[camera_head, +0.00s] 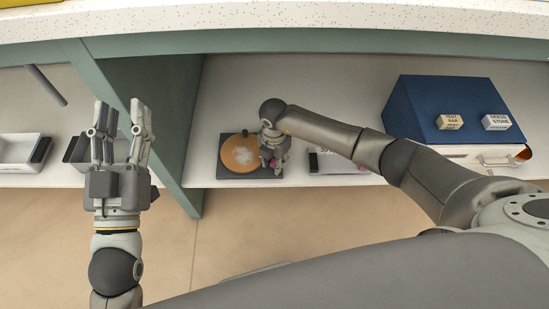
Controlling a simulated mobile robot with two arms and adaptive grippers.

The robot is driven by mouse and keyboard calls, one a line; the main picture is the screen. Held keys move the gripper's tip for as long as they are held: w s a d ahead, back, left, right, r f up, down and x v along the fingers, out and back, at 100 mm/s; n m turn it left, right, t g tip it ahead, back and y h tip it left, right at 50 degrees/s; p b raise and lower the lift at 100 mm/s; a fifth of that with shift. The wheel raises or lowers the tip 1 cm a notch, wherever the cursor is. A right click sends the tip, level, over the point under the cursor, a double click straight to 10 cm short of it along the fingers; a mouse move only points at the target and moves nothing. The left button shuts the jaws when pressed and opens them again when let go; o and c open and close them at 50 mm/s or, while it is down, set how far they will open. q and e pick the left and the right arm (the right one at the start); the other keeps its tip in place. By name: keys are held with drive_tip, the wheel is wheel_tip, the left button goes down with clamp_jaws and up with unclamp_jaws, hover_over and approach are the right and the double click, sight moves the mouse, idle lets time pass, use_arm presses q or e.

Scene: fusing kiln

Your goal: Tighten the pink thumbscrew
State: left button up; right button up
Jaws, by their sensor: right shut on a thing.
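The pink thumbscrew (273,162) shows as a small patch of pink at my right gripper's fingertips, and most of it is hidden by the fingers. It is at the right side of a dark square base (226,171) that carries a round orange disc (234,156) with a whitish smear. My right gripper (272,164) points down there and is shut on the thumbscrew. My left gripper (122,112) is raised at the left, fingers up and spread apart, open and empty, in front of the shelf and away from the disc.
A green upright panel (157,105) divides the shelf between my grippers. A blue kiln (447,108) with blocks labelled "TEST BAR" (450,122) and "DRESS STONE" (496,122) stands at the right. White trays (17,152) are at the left. A speckled counter (280,20) overhangs the shelf.

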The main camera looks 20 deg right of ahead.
use_arm(q)
drive_tip(key=shift+w+a+f+g+y, duration=0.15)
drive_tip(key=shift+f+g+y, duration=0.1)
drive_tip(key=shift+f, duration=0.2)
drive_tip(key=shift+w+d+f+g+y, duration=0.15)
drive_tip(key=shift+f+g, duration=0.1)
drive_tip(key=shift+f, duration=0.15)
use_arm(e)
drive_tip(key=shift+w+r, duration=0.1)
use_arm(q)
drive_tip(key=shift+a, duration=0.1)
drive_tip(key=shift+s, duration=0.1)
use_arm(e)
drive_tip(key=o, duration=1)
drive_tip(key=shift+r, duration=0.1)
drive_tip(key=shift+d+r, duration=0.1)
drive_tip(key=shift+r, duration=3.75)
